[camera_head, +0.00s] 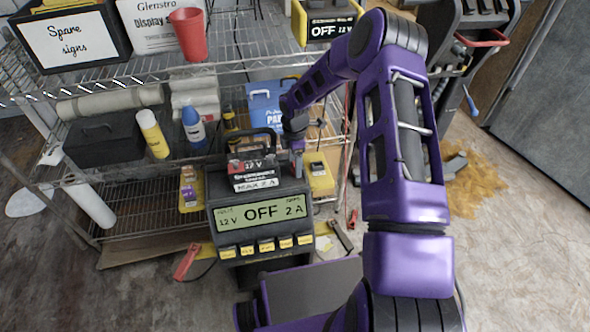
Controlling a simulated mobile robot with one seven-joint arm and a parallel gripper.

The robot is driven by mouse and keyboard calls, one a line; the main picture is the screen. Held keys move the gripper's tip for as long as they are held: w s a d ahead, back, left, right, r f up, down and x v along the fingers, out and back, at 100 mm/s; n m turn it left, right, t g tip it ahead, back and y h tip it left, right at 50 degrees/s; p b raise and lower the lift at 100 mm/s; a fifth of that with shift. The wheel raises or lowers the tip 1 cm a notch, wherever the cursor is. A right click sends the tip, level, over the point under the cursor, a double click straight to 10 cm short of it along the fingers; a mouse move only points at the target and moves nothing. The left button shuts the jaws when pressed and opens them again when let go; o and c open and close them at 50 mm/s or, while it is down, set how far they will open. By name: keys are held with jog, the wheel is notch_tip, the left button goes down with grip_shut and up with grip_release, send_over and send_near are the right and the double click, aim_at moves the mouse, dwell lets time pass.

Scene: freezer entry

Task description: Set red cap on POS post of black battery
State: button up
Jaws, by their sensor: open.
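The label has a red band; I cannot make out the POS post. My gripper (297,148) is open at the battery's right rear edge, beneath my purple arm. The fingers are small and partly hidden, and I cannot tell whether they touch the battery. I cannot pick out the red cap for sure.
A wire shelf (130,72) behind holds a red cup (188,34), a yellow spray can (152,133), a blue bottle (193,127) and a black case (104,140). A red clamp (187,262) lies at the charger's left. Open floor (520,240) is at the right.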

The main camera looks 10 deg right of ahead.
notch_tip(320, 180, down, 2)
jog(key=shift+f, duration=0.2)
grip_shut()
